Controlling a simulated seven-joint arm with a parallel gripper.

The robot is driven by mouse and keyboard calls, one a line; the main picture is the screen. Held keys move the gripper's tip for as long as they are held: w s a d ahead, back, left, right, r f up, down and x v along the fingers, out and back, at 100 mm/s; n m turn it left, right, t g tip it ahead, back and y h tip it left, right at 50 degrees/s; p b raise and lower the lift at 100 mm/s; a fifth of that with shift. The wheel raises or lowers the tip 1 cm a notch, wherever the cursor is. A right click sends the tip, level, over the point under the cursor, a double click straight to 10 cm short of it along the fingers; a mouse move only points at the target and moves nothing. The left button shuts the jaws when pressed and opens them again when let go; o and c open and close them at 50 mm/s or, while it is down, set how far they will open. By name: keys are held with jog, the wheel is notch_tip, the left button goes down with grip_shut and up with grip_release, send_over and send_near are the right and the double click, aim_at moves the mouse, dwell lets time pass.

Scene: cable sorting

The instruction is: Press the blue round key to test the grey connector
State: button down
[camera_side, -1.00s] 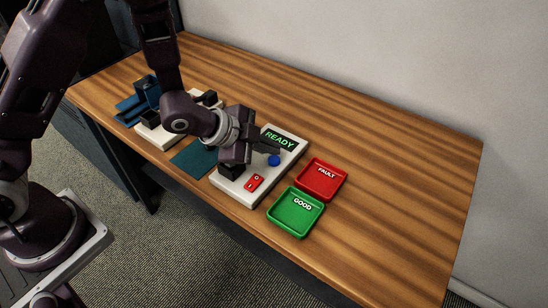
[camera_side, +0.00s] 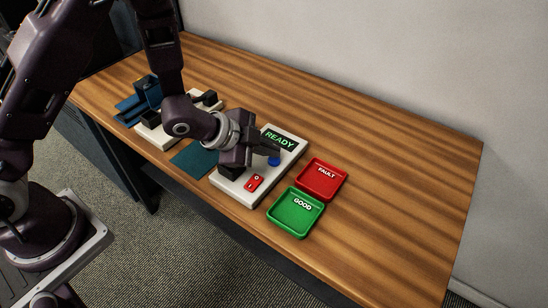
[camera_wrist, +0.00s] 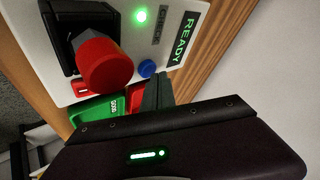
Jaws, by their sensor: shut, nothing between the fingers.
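The blue round key (camera_side: 274,162) is on the white tester box (camera_side: 290,163), below its green READY display (camera_side: 279,138). My gripper (camera_side: 275,152) is shut and empty, its fingertips right at the key's upper side. In the wrist view the closed fingertips (camera_wrist: 158,78) are close beside the blue key (camera_wrist: 147,68); I cannot tell whether they touch or press it. A black socket block (camera_wrist: 72,28) with a thick red cylinder (camera_wrist: 104,65) stands on the box.
A red FAULT tray (camera_side: 321,180) and a green GOOD tray (camera_side: 296,212) lie right of the box. A red rocker switch (camera_side: 254,183) is at its front. A green lamp (camera_wrist: 141,15) is lit. A teal mat (camera_side: 192,158) and blue holders (camera_side: 140,100) are to the left.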

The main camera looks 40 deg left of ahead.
aim_at(270, 160)
jog(key=shift+f, duration=0.45)
dwell(0.4)
jog(key=shift+r, duration=0.85)
jog(key=shift+r, duration=2.5)
